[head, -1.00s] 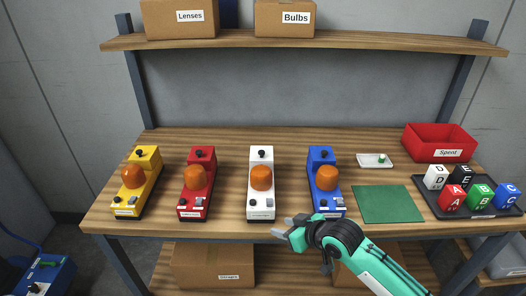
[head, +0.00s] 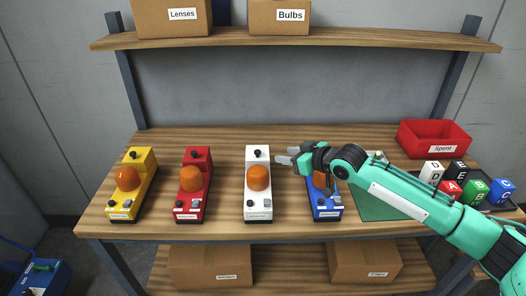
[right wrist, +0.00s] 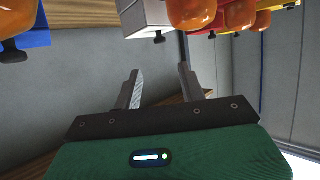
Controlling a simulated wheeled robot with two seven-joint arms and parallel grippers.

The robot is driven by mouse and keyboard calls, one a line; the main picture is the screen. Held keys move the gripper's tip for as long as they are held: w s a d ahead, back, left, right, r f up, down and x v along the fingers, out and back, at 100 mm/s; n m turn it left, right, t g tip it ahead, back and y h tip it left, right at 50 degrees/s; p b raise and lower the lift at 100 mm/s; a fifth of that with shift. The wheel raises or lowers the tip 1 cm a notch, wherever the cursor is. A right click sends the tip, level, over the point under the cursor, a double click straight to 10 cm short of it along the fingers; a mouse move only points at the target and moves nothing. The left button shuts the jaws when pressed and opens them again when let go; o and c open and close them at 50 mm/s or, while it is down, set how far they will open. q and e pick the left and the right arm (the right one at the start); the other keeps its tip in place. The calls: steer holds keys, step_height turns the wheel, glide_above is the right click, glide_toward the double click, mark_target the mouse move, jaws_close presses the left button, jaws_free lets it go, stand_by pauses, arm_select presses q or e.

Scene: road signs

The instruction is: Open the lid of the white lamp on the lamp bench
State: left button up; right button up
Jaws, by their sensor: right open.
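The white lamp (head: 258,188) stands on the lamp bench (head: 220,215), between the red and blue lamps. It has an orange dome (head: 258,178) and a black knob (head: 257,153) at its far end. Its lid looks closed. My right gripper (head: 281,155) is open and empty, just right of the white lamp's far end and apart from it. In the right wrist view the open fingers (right wrist: 157,80) show below the white lamp (right wrist: 147,17) and its black knob (right wrist: 159,37). My left gripper is not in view.
A yellow lamp (head: 131,184) and a red lamp (head: 193,184) stand to the left. The blue lamp (head: 325,203) is partly hidden under my right arm. A red bin (head: 434,139) and lettered cubes (head: 476,190) are at the right. A shelf (head: 300,39) with boxes runs above.

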mark_target(258, 151)
steer(key=p+x, duration=0.1)
steer(key=x, duration=1)
steer(key=shift+w+a+f+p, duration=0.1)
steer(key=shift+w+a+p, duration=0.05)
steer(key=shift+p, duration=0.25)
jaws_close()
